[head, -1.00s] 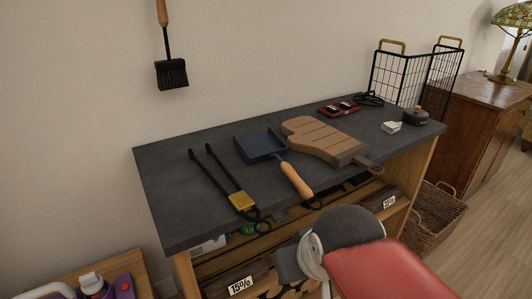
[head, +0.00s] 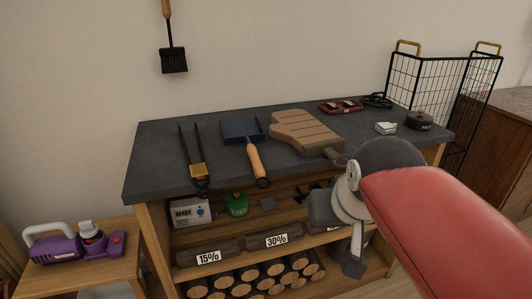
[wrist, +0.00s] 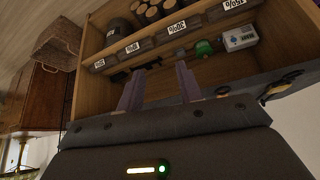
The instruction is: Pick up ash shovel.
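The ash shovel (head: 257,160) lies on the dark countertop, with a dark blue pan toward the wall and an orange wooden handle toward the front edge. My gripper (wrist: 159,68) is open and empty; its two fingers stand apart in the wrist view, in front of the shelves under the counter. In the head view my gripper is partly hidden by my arm, right of and lower than the shovel and apart from it. In the wrist view a tan handle shows at the right by the counter edge; I cannot tell whether it is the shovel's.
The countertop (head: 155,155) has bare room at left. Shelves below hold a green canister (head: 237,204) and logs. A wire screen (head: 425,80) stands at right.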

